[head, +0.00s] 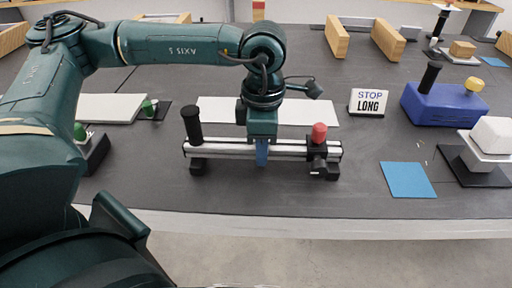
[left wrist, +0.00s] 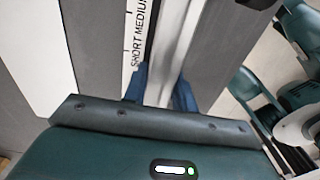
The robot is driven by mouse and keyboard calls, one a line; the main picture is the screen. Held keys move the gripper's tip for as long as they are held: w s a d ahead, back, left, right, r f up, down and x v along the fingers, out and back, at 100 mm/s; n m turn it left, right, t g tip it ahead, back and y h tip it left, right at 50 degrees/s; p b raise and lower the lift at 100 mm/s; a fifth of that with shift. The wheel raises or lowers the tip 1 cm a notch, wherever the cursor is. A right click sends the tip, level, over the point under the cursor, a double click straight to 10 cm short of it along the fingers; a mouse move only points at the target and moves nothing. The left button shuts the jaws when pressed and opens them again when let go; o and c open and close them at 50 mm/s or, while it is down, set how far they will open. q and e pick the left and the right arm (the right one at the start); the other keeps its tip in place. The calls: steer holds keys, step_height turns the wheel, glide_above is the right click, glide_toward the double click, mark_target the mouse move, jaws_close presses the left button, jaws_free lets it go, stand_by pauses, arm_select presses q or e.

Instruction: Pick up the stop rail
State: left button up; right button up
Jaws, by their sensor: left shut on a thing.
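The stop rail (head: 225,151) is a long silver bar with a black upright handle at its left end, a red-knobbed stop (head: 319,133) at its right, and black feet below. It lies level across the middle of the dark table. My left gripper (head: 262,152) points down over the middle of the bar, its blue fingers closed around it. In the left wrist view the rail (left wrist: 168,50) runs between the two blue fingertips (left wrist: 160,90). I cannot tell whether its feet touch the table. My right gripper is not in view.
A white board (head: 215,108) lies just behind the rail. A "STOP LONG" sign (head: 368,102), a blue block with a black handle (head: 440,103) and a blue square (head: 407,180) are to the right. Wooden blocks (head: 388,40) stand at the back. The table's front edge is near.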

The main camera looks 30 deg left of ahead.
arm_select(q)
jaws_close()
steer(key=shift+r, duration=0.15)
